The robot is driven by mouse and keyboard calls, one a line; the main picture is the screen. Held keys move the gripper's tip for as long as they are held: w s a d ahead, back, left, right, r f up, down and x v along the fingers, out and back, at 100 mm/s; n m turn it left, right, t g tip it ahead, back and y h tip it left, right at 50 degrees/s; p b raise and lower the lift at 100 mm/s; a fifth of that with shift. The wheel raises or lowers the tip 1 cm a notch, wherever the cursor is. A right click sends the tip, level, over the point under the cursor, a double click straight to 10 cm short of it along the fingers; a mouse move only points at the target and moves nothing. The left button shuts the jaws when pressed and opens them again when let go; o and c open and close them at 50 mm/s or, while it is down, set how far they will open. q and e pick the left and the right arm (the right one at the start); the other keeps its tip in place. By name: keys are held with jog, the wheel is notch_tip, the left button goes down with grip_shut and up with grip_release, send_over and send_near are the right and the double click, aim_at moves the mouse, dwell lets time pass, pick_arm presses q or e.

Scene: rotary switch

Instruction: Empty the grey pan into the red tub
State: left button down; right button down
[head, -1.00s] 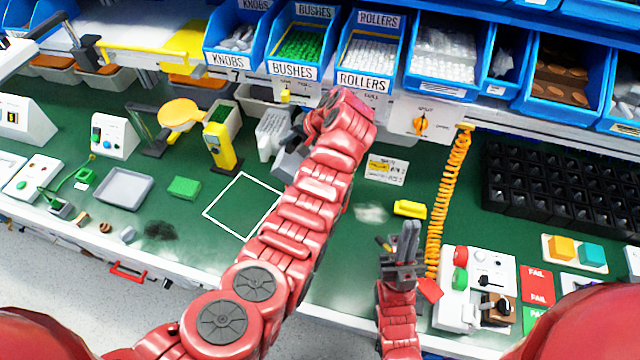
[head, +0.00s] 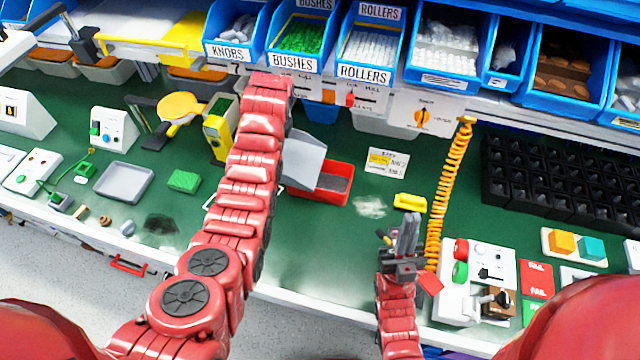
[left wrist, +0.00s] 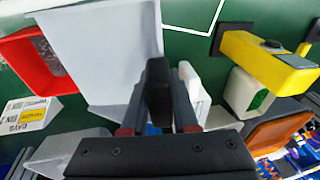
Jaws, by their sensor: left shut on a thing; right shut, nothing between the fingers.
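The grey pan (head: 303,160) is in the head view, just right of my left forearm, and appears tilted beside and partly over the red tub (head: 328,190). Grey, grainy material shows inside the tub. In the left wrist view the pan (left wrist: 95,45) fills the upper left, and the tub (left wrist: 25,65) lies left of it. My left gripper (left wrist: 172,90) is shut on the pan's handle; my arm hides it in the head view. I cannot tell whether anything is left in the pan. My right gripper (head: 407,235) is shut and empty, away from the tub.
A yellow block (head: 410,203) and an orange coiled cord (head: 445,195) are right of the tub. A white switch panel (head: 480,285) stands at the right front. Blue bins (head: 370,50) line the back. The green mat (head: 310,250) is clear in front of the tub.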

pick_arm(q)
jog(key=shift+w+a+f+h+b, duration=0.15)
jog(key=shift+a+f+h+b, duration=0.25)
jog(key=shift+f+h, duration=0.25)
jog(key=shift+r, duration=1.45)
